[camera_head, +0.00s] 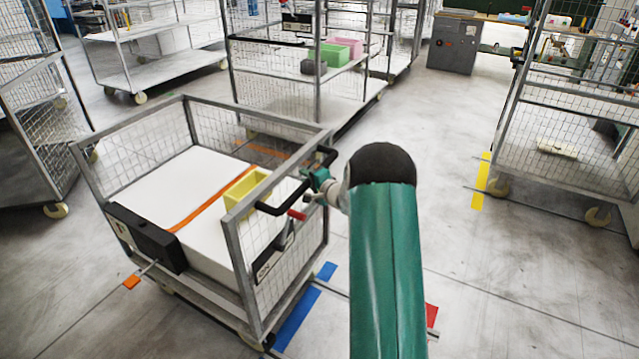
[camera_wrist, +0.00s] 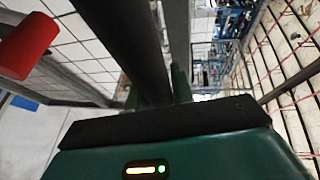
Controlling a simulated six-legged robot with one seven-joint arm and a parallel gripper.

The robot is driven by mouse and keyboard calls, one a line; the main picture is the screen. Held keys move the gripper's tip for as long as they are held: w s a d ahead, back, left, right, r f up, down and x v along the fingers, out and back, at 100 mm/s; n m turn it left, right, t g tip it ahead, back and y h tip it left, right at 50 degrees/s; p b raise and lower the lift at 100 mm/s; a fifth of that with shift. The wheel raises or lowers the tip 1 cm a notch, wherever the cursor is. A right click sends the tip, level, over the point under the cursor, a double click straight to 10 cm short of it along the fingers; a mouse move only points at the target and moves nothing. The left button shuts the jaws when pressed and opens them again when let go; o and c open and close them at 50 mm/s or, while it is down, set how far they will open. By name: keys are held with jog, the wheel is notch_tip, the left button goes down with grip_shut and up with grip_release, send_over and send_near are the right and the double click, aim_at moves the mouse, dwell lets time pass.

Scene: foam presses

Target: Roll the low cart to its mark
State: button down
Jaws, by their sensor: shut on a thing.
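The low cart (camera_head: 181,107) stands left of centre in the head view, a grey frame with mesh sides. It carries a white block (camera_head: 140,185) with an orange strap and a yellow bin (camera_head: 247,187). A black push handle (camera_head: 268,209) sticks out from its right side. My gripper (camera_head: 317,179) is at this handle, shut on it; my green forearm hides part of the floor. In the wrist view the black handle bar (camera_wrist: 137,40) runs into my gripper (camera_wrist: 160,98).
A tall mesh cart (camera_head: 316,100) with green and pink bins stands behind the low cart. Another mesh cart (camera_head: 507,128) stands at right, and one (camera_head: 33,117) at far left. A red grip (camera_wrist: 27,45) shows in the wrist view. Floor at lower right is open.

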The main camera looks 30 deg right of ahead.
jog(key=shift+w+a+r, duration=0.1)
jog(key=shift+w+a, duration=0.25)
jog(key=shift+w, duration=0.25)
jog(key=shift+w+a, duration=0.35)
jog(key=shift+w, duration=0.25)
jog(key=c, duration=1.2)
grip_release()
jog(key=shift+s+r, duration=0.1)
jog(key=shift+s, duration=0.05)
jog(key=shift+d, duration=0.1)
jog(key=s+d+r, duration=0.1)
jog(key=s+r, duration=0.1)
jog(key=s, duration=1.1)
jog(key=shift+s, duration=0.25)
jog(key=shift+r, duration=0.1)
